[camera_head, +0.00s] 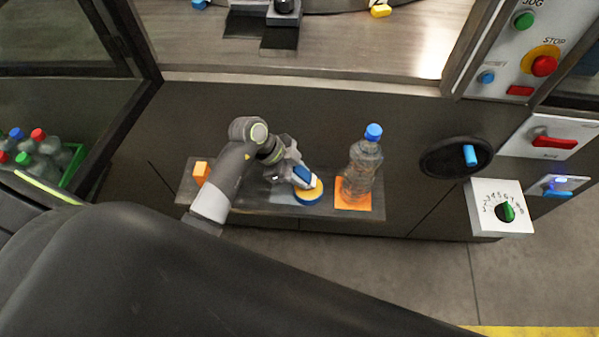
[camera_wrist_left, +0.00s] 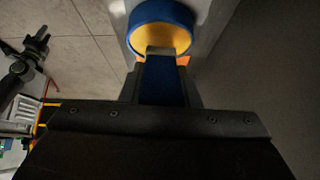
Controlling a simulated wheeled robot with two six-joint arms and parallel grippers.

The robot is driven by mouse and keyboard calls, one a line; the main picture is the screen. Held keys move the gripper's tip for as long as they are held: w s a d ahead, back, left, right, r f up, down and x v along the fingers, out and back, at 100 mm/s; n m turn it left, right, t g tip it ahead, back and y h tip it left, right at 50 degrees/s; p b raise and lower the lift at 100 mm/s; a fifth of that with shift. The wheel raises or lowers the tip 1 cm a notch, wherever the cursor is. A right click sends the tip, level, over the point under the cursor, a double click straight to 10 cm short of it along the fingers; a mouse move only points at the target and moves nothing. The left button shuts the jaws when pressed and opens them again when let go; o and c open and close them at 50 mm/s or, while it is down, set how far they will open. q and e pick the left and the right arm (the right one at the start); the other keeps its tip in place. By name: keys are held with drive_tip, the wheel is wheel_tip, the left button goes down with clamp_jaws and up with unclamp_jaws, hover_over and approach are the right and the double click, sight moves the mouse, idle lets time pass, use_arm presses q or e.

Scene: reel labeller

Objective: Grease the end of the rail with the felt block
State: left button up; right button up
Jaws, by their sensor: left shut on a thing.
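My left gripper (camera_head: 298,176) is shut on the felt block (camera_head: 303,174), whose blue body shows between the fingers. The block also shows as a blue strip in the left wrist view (camera_wrist_left: 163,82). It is at a round blue tin (camera_head: 308,198) with yellow content, on the narrow shelf. In the left wrist view the tin (camera_wrist_left: 135,20) is just beyond the fingertips. The block's felt end is hidden, so I cannot tell if it touches the yellow content. Dark rail-like pieces (camera_head: 280,37) stand at the machine's back; I cannot tell which end is the rail's.
A clear bottle with a blue cap (camera_head: 363,165) stands on an orange pad (camera_head: 353,203) right of the tin. An orange block (camera_head: 201,171) is at the shelf's (camera_head: 250,208) left end. A black handwheel (camera_head: 455,158) and a white dial box (camera_head: 500,207) are at right.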

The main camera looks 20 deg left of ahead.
sight(299, 168)
use_arm(q)
drive_tip(key=shift+f, duration=0.5)
idle(0.5)
drive_tip(key=shift+f, duration=0.1)
idle(2.0)
wheel_tip(299, 168, up, 7)
drive_tip(key=p, duration=0.9)
idle(0.3)
idle(0.5)
